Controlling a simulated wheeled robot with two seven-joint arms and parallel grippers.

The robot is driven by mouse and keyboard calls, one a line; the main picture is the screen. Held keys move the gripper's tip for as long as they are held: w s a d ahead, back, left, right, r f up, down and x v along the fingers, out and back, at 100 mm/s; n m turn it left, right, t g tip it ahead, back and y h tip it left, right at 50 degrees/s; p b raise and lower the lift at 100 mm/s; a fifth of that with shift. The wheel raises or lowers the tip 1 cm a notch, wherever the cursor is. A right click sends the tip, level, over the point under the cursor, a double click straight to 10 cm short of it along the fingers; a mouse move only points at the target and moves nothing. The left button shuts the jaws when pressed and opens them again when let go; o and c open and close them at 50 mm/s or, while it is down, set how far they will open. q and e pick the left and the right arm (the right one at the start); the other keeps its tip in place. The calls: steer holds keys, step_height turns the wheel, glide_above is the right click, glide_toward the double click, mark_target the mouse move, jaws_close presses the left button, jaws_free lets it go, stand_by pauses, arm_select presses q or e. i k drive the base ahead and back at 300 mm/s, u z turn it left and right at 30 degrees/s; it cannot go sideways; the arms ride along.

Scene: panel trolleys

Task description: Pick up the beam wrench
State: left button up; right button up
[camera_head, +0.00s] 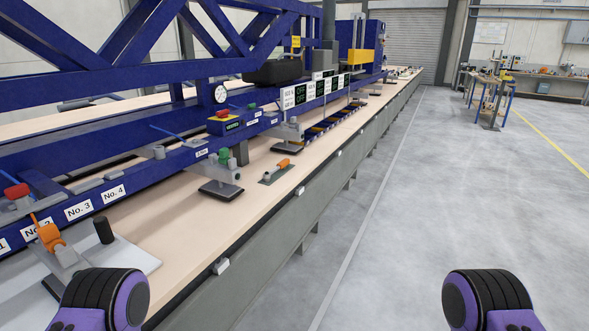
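I cannot tell for sure which thing is the beam wrench. A small tool with an orange part (283,163) lies on a dark flat plate on the pale bench top (235,205), mid-picture. A larger orange lever or clamp (50,237) stands on a light plate at the lower left, beside a dark upright cylinder (104,230). Purple and black links of my two arms show at the bottom left and bottom right. Neither gripper's fingers show.
A long blue truss frame (150,40) with numbered labels runs along the bench. A dark block on a stand (220,189) and blue trays (320,128) sit on the bench. Grey floor (450,200) to the right is clear; a worktable (490,100) stands far off.

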mark_target(281, 164)
steer(key=z, duration=0.6)
steer(key=i, duration=0.8)
steer(key=z, duration=0.45)
steer(key=i, duration=0.9)
steer(key=u, duration=0.85)
steer(key=i, duration=0.7)
steer(key=u, duration=0.7)
